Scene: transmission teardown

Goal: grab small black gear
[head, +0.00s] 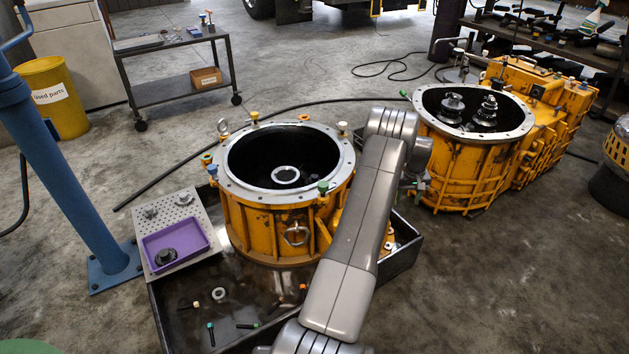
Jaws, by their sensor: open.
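A small dark gear (165,256) lies in the purple tray (200,228) on the left. Another small gear (150,211) and a grey gear-like part (184,198) sit on the perforated plate behind the tray. My arm crosses the middle of the view, and my gripper (415,186) is partly hidden beyond it, between the two yellow housings. What shows of the gripper is small; it looks open, and I see nothing held. It is well to the right of the purple tray.
An open yellow housing (240,215) stands in a dark drip tray (158,312) with loose bolts and a ring (218,294). A second yellow housing (465,165) with gears inside is at right. A blue post (75,185) stands left of the purple tray.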

